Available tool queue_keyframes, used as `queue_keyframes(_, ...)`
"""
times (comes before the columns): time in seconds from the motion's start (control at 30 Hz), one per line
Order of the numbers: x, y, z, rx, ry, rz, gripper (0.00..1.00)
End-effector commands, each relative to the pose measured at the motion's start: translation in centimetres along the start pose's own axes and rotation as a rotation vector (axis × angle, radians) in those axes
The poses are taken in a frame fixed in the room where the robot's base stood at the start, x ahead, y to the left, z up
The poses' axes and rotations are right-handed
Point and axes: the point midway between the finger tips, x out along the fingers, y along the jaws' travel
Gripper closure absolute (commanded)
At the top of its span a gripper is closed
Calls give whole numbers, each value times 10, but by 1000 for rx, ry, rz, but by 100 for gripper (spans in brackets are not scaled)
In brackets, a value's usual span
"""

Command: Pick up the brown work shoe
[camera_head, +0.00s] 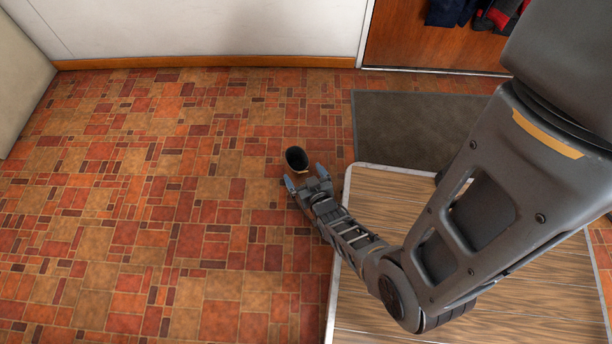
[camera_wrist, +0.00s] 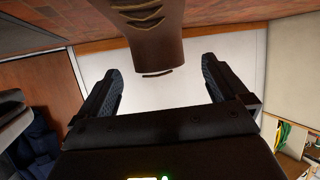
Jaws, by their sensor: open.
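The brown work shoe (camera_head: 296,158) is on the tiled floor in the head view, just beyond my gripper's fingertips. Its dark opening shows and much of its body is hidden behind my gripper (camera_head: 305,177). In the wrist view the shoe (camera_wrist: 155,45) hangs down from the top edge, with darker ridges on it. It lies in line with the gap between the two fingers of my gripper (camera_wrist: 161,68). The fingers are spread apart, and a gap shows on each side of the shoe.
A wood-topped surface with a pale rim (camera_head: 344,200) lies right of the shoe, beneath my arm. A dark grey mat (camera_head: 400,120) lies behind it. Dark and red clothes (camera_head: 480,12) hang by the brown door (camera_head: 400,45). The floor to the left is clear.

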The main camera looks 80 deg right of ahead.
Motion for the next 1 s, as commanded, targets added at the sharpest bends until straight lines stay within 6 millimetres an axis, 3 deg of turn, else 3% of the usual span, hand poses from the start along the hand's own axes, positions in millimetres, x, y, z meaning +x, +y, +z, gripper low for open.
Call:
queue_keyframes(0.4,52,2,-1,1,-1,1,0)
queue_keyframes(0.7,55,2,-3,0,-1,-1,0)
queue_keyframes(1.0,55,2,-3,0,-1,-1,28)
